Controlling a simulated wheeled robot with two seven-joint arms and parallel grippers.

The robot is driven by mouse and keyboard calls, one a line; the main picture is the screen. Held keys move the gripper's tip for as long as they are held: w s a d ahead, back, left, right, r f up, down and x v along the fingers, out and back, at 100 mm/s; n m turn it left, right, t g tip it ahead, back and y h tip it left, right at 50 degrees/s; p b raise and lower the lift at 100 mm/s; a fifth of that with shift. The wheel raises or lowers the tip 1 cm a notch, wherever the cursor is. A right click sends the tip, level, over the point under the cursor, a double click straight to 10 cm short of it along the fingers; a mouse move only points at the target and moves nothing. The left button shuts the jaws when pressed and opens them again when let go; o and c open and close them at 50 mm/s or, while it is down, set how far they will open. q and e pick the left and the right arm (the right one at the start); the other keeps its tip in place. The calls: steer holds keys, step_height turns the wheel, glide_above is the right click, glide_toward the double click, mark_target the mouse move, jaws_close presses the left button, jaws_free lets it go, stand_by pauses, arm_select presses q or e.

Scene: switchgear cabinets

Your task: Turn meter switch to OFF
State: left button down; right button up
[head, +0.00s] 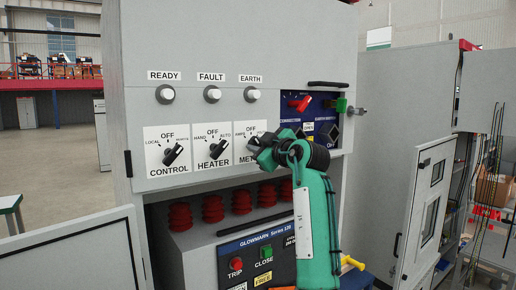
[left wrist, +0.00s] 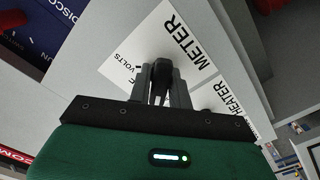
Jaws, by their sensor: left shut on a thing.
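The meter switch plate (head: 241,154) is white, with OFF at its top and METER below, on the grey cabinet front. My left gripper (head: 258,144) covers its right part in the head view. In the left wrist view the black meter switch knob (left wrist: 161,73) stands between the two fingers of my left gripper (left wrist: 160,92). The fingers are shut on it. The gripper hides most of the knob in the head view, so its pointing direction is unclear. My right gripper is in neither view.
The heater switch (head: 213,150) and control switch (head: 172,154) sit to the left. Lamps (head: 212,94) are above. Red ribbed insulators (head: 213,208) and a trip/close panel (head: 236,265) are below.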

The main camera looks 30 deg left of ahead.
arm_select(q)
steer(key=m+b, duration=0.1)
steer(key=m, duration=0.2)
steer(key=shift+r+m+b, duration=0.1)
steer(key=shift+m+b, duration=0.45)
steer(key=shift+m, duration=1.85)
steer(key=c, duration=1.4)
jaws_free()
steer(key=shift+o, duration=0.2)
steer(key=shift+d, duration=0.1)
